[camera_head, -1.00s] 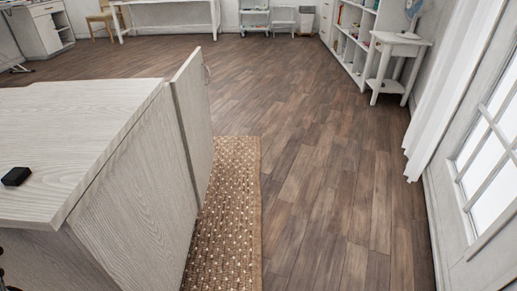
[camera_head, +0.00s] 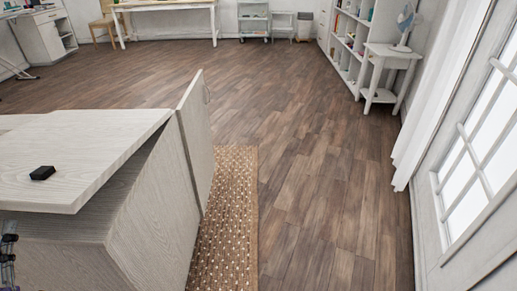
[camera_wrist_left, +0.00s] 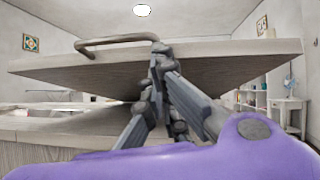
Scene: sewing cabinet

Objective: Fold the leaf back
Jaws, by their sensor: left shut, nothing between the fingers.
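The leaf (camera_head: 85,150) is a pale wood-grain board on top of the cabinet (camera_head: 160,215). It is tilted, its near edge raised, with a dark wedge-shaped gap beneath it. A small black block (camera_head: 42,173) sits on its upper face. In the left wrist view the leaf (camera_wrist_left: 225,65) spans the picture, with a curved pull handle (camera_wrist_left: 105,42) at its edge. My left gripper (camera_wrist_left: 158,50) is shut and empty, its tips at the leaf's edge beside the handle. Part of the left gripper or wrist shows at the head view's lower left. My right gripper is not in view.
An upright panel (camera_head: 195,140) stands along the cabinet's right side. A woven rug (camera_head: 232,200) lies beside it on the wood floor. The floor to the right is clear up to the curtain and glazed door. A small white table (camera_head: 390,65) with a fan stands far right.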

